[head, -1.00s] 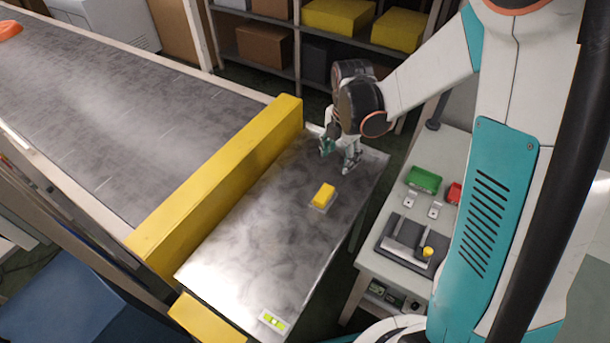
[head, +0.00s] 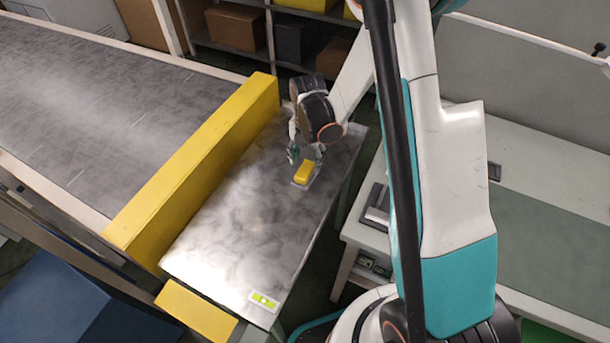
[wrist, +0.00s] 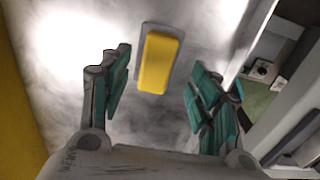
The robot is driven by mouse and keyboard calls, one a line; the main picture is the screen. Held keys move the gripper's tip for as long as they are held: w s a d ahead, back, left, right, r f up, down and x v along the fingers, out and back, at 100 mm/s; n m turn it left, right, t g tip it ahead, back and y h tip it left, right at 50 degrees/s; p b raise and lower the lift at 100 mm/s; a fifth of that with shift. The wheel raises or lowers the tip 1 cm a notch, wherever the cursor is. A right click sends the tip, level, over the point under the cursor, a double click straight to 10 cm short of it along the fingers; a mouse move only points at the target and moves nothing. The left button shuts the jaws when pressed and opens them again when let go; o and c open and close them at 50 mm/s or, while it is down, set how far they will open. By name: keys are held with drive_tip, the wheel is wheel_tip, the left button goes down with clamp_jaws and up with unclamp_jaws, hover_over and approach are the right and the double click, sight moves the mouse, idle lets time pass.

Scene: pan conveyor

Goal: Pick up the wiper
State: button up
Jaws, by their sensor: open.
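The wiper appears to be the yellow block on a thin grey base (head: 303,172), lying on the metal table (head: 225,235) near its far right part. It also shows in the wrist view (wrist: 159,62), ahead of and between my finger pads. My gripper (head: 305,156) is just behind the wiper in the head view, close above the table. In the wrist view my gripper (wrist: 163,95) has its two teal-padded fingers spread wide with nothing between them. The wiper lies beyond the fingertips; whether any finger touches it cannot be told.
A yellow barrier (head: 200,165) runs along the table's left side, beside the grey conveyor (head: 100,115). A green-yellow level-like item (head: 263,300) lies at the table's near corner. A white workbench (head: 365,235) stands to the right. The table's middle is clear.

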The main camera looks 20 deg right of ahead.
sight(305, 169)
drive_tip(key=f, duration=0.1)
drive_tip(key=f+b, duration=0.1)
drive_tip(key=f, duration=0.1)
drive_tip(key=f+b, duration=0.1)
drive_tip(key=f, duration=0.1)
drive_tip(key=shift+s+a+f, duration=0.1)
drive_tip(key=shift+s+a, duration=0.05)
drive_tip(key=shift+a, duration=0.2)
drive_tip(key=c, duration=1.3)
drive_tip(key=shift+o, duration=0.2)
wheel_tip(305, 169, up, 20)
drive_tip(key=p, duration=0.6)
drive_tip(key=o, duration=0.3)
drive_tip(key=shift+a, duration=0.1)
drive_tip(key=shift+c, duration=0.3)
